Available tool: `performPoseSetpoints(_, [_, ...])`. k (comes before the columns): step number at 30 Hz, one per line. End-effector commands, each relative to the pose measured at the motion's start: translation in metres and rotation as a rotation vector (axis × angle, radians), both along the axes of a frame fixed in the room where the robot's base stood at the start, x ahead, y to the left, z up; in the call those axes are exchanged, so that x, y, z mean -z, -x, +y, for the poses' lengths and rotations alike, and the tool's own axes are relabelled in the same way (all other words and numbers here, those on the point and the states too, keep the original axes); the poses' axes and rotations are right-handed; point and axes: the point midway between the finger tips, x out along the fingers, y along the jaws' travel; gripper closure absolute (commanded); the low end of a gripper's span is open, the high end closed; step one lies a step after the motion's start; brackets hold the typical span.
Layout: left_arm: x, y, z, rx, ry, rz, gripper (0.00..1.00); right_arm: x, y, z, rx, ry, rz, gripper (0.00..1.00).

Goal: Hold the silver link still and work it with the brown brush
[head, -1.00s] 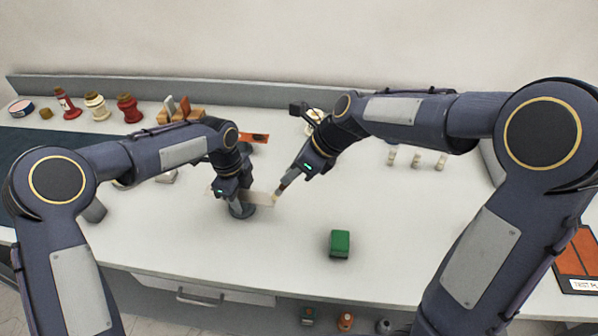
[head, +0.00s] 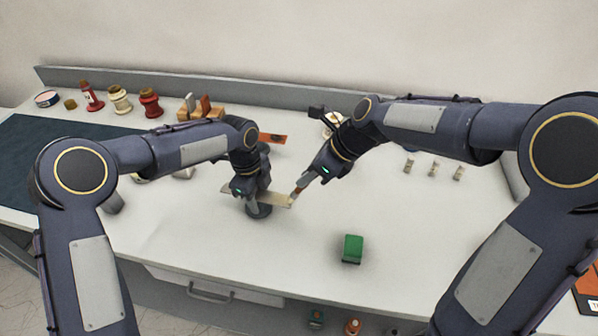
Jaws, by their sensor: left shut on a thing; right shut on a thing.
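The silver link (head: 276,199) is a flat pale bar lying level over a dark round stand (head: 259,211) on the white bench. My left gripper (head: 250,199) is shut on the link near its middle, from above. My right gripper (head: 308,182) is shut on the brown brush (head: 298,191), which tilts down to the left. The brush's pale tip is at the link's right end and looks to touch it. The gripper hides part of the link, and exact contact is too small to tell.
A green block (head: 352,249) stands front right of the link. Small pale pieces (head: 434,168) stand at the right. A dark mat (head: 50,160) covers the left.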

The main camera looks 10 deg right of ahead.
Motion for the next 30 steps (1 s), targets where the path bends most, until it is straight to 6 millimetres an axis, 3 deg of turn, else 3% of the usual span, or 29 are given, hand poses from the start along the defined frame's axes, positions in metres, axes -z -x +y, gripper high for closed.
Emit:
performPoseSetpoints(15, [0.003,-0.002,0.003,-0.004,-0.006,-0.001,0.97,-0.003,0.013,-0.029,0.002,-0.002,-0.002,1.00])
performPoseSetpoints(25, [0.004,-0.002,0.004,-0.005,-0.008,-0.001,0.97,-0.004,0.014,-0.031,0.001,-0.001,-0.005,1.00])
performPoseSetpoints(30, [0.004,-0.002,0.004,-0.005,-0.009,-0.001,0.97,-0.018,0.013,-0.031,-0.001,-0.002,-0.009,1.00])
